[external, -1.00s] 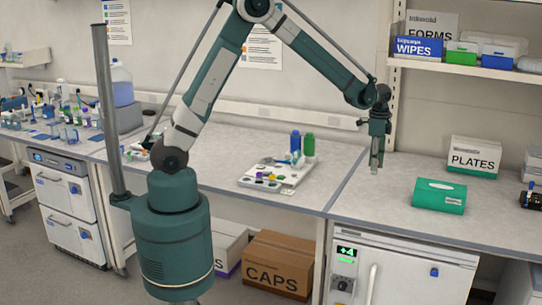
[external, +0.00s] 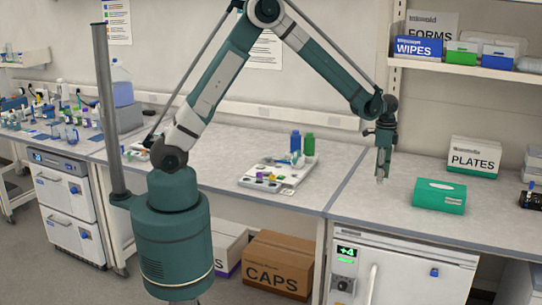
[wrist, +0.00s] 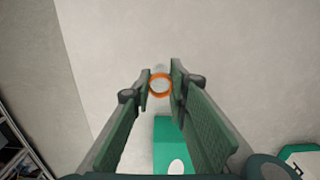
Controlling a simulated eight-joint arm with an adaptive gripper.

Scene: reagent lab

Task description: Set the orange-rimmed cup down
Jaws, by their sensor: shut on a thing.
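The orange-rimmed cup (wrist: 160,86) shows in the wrist view as a small orange ring, seen from above, between my fingertips. My gripper (wrist: 160,88) is shut on it, with one finger on each side. In the external view my gripper (external: 381,172) points straight down over the right-hand bench, left of the green tissue box. The cup is too small there to make out clearly, and I cannot tell whether its base touches the bench.
The green tissue box (external: 439,196) stands close on the right; it also shows in the wrist view (wrist: 175,150). A PLATES box (external: 473,158) is farther back. A white tray (external: 290,180) with bottles is on the left bench.

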